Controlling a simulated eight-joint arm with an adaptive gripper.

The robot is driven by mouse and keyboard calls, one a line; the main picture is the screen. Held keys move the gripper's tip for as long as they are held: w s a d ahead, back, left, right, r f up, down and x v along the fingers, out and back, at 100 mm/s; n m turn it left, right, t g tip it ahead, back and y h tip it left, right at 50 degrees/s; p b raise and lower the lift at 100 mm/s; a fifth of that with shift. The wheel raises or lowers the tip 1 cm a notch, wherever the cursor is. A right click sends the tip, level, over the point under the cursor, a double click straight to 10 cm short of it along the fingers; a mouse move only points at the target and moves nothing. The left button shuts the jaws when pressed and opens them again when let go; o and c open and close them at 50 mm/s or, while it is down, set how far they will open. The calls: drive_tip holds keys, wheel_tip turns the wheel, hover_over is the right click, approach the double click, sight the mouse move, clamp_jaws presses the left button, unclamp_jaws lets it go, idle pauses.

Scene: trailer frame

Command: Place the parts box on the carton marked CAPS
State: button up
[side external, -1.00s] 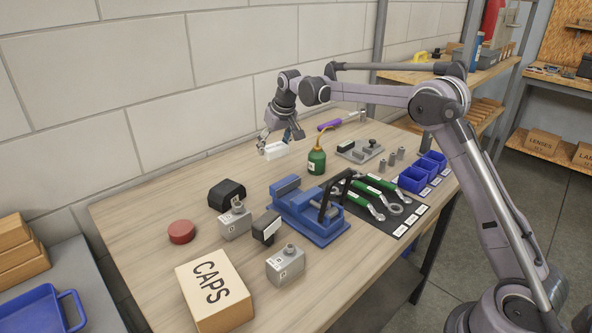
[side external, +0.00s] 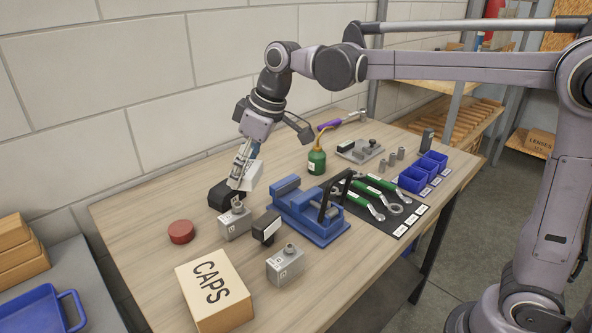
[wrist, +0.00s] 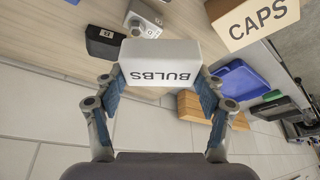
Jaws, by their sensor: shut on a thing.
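My gripper (side external: 247,172) is shut on a white box (side external: 254,177), which I take to be the parts box. In the wrist view the box (wrist: 159,62) reads BULBS, and the blue-padded fingers of my gripper (wrist: 158,90) press on its two sides. It is held above the table, over the area near the black rounded item. The tan carton marked CAPS (side external: 213,291) stands at the table's near left, apart from the box, and its visible top is bare. It also shows at the top right of the wrist view (wrist: 246,28).
A red puck (side external: 181,232) lies left. A blue vise (side external: 310,214) stands right.

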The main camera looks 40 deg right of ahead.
drive_tip(key=s+a+n, duration=0.2)
drive_tip(key=s+a, duration=0.2)
drive_tip(key=s, duration=0.3)
hover_over(199, 281)
drive_tip(key=s+d, duration=0.1)
drive_tip(key=shift+y, duration=0.4)
wheel_tip(199, 281, down, 6)
drive_tip(key=shift+d+f, duration=0.1)
drive_tip(key=shift+f, duration=2.15)
drive_tip(key=shift+f, duration=0.1)
drive_tip(key=o, duration=1.2)
drive_tip(key=shift+c, duration=0.2)
